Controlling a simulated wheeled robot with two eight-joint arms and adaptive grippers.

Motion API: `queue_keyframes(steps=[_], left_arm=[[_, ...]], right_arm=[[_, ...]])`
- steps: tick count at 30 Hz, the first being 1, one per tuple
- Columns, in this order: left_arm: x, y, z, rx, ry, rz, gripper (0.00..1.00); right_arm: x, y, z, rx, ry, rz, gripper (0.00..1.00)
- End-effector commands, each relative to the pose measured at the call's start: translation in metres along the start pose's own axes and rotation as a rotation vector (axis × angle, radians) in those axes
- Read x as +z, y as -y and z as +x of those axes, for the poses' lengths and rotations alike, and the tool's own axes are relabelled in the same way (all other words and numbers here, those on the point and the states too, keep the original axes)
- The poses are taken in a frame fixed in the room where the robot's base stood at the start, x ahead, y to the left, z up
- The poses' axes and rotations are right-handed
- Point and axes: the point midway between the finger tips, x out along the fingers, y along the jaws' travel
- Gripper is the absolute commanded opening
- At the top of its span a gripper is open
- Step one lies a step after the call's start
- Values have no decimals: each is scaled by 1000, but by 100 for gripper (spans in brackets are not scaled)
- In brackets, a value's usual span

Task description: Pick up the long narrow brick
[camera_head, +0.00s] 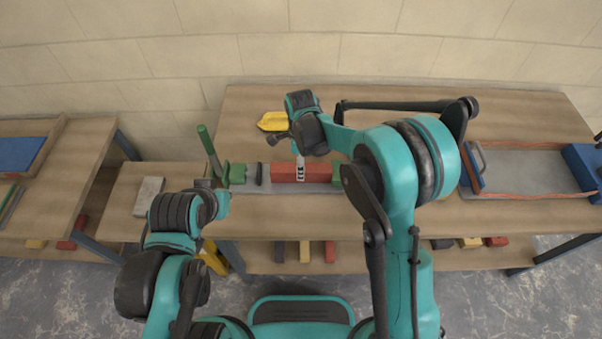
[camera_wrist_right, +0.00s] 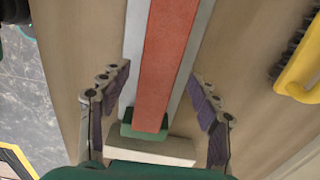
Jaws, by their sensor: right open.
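A long narrow red brick (camera_head: 285,173) lies on a grey bed on the middle table, with a green block (camera_head: 237,174) to its left and another green piece at its right. In the right wrist view the brick (camera_wrist_right: 168,70) runs lengthwise between my fingers, its near end at a green block (camera_wrist_right: 150,132). My right gripper (camera_wrist_right: 160,76) is open, with one finger on either side of the brick and gaps on both sides. My left gripper (camera_head: 208,184) is near the bed's left end, by a green handle; its fingers are too unclear to judge.
A yellow brush (camera_head: 272,121) lies behind the brick. A grey tray with blue ends (camera_head: 530,172) stands at the right. A pale grey block (camera_head: 148,196) sits on the left table. Several bricks lie on the lower shelf. Bare tabletop shows behind the bed.

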Motion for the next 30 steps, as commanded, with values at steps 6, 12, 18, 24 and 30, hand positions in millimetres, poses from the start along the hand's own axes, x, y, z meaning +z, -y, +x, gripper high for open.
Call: queue_keyframes(steps=[6,12,18,24,30], left_arm=[[9,0,12,0,0,0,0],[8,0,11,0,0,0,0],[8,0,11,0,0,0,0],[8,0,11,0,0,0,0],[7,0,10,0,0,0,0]], right_arm=[[-2,-2,33,-1,1,0,62],[-2,-2,32,-1,1,-1,62],[-2,-2,32,-1,1,-1,12],[-2,-3,32,-1,1,-1,0],[-2,-3,31,-1,1,-1,0]])
